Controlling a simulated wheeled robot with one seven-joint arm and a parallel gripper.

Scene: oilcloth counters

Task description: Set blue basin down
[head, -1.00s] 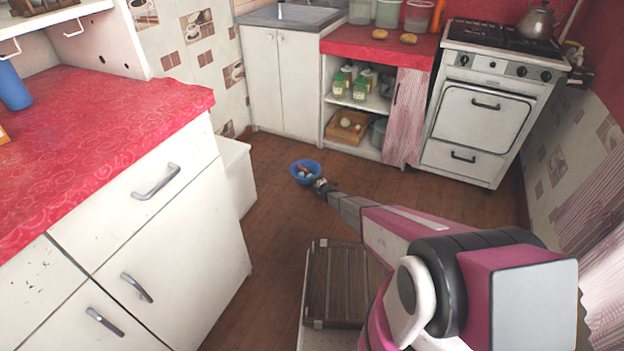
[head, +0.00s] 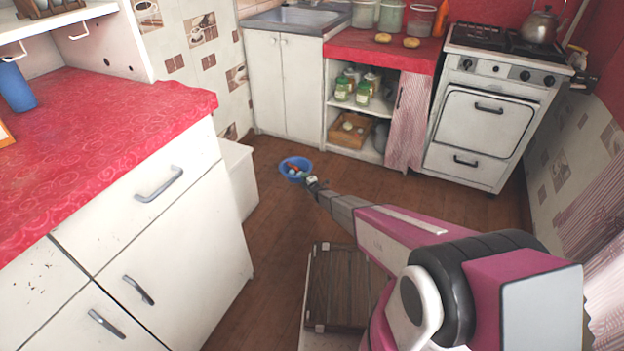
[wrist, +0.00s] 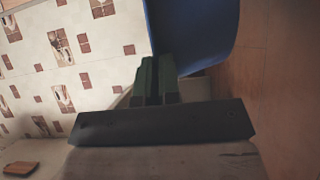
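The fingertips are partly hidden against the wall. I cannot tell exactly how high the basin is above the floor.
A white low box (head: 238,180) stands left of the basin, beside the red-topped counter (head: 110,120). The open shelf unit (head: 360,112) and white stove (head: 480,115) stand behind. Brown floor (head: 420,200) is clear between the basin and the stove.

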